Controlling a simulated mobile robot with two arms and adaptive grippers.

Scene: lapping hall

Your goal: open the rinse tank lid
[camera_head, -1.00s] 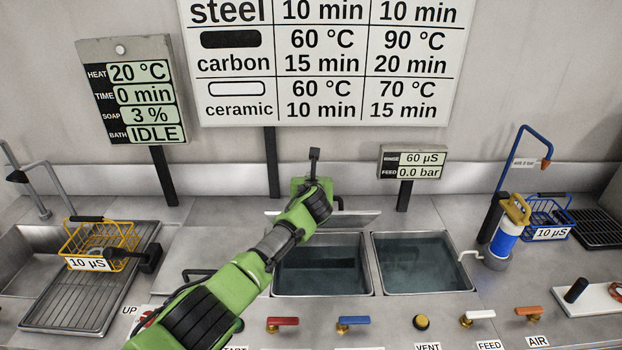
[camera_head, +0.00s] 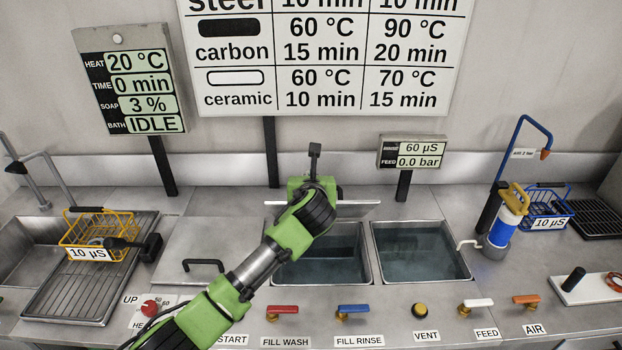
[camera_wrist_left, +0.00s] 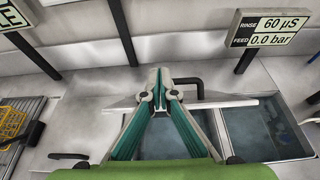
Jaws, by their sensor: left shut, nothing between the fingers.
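The middle tank (camera_head: 320,258) stands open with dark water inside. Its metal lid (camera_head: 352,211) is raised at the tank's back edge and shows as a narrow strip. In the left wrist view the lid (camera_wrist_left: 235,103) shows nearly edge-on, with a black handle (camera_wrist_left: 188,82) beyond its edge. My left gripper (camera_wrist_left: 160,74) is shut and empty, its fingertips right by the lid and handle; I cannot tell whether they touch. In the head view the left gripper (camera_head: 314,152) is above the back of the tank, and the arm hides part of the lid. My right gripper is not in view.
A second water tank (camera_head: 420,255) is open on the right. A flat lid with a black handle (camera_head: 203,265) lies shut on the left. A rinse readout (camera_head: 412,152) stands behind. A yellow basket (camera_head: 90,240) and a blue-white cartridge (camera_head: 505,228) flank the tanks; valves line the front.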

